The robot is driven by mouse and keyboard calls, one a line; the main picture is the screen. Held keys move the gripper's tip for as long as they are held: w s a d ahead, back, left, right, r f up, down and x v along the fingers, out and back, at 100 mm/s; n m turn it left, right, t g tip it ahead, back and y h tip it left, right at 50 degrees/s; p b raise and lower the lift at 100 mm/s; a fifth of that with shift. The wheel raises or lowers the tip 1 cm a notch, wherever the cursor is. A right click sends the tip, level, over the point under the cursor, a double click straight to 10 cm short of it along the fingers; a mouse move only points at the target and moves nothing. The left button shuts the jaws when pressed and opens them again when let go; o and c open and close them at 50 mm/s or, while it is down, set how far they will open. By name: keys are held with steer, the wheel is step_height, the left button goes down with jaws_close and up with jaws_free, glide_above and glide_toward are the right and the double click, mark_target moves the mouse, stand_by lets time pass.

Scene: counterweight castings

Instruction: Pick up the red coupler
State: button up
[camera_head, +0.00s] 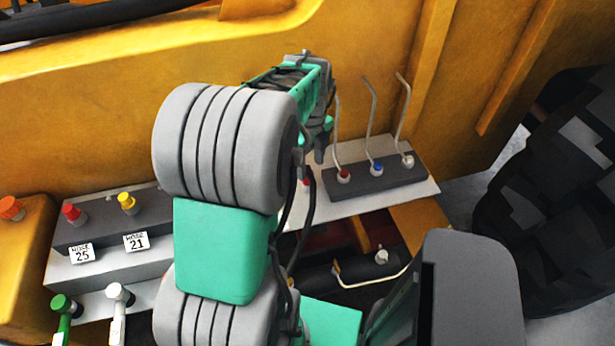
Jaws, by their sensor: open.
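A red coupler (343,175) with a grey bent rod rising from it stands at the left of the dark block on the right. Another red piece (307,182) shows just left of it, partly hidden by my arm. A red knob-like coupler (72,212) also stands on the grey block at the left, above a label reading HOSE 25. My gripper (318,152) points down just above and left of the red coupler on the right block. It is open, with nothing seen between its fingers; my arm hides part of it.
Blue (377,169) and white (407,161) couplers with upright rods share the dark block (375,182). Left are yellow (127,202), orange (10,208), green (62,305) and white (118,293) couplers. A yellow machine wall (400,100) stands close behind; a big tyre (560,200) is right.

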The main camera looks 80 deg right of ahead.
mark_target(308, 176)
steer(key=f, duration=0.1)
steer(key=f+p, duration=0.1)
steer(key=f, duration=0.3)
steer(key=shift+w+f, duration=0.2)
steer(key=shift+w, duration=0.15)
jaws_close()
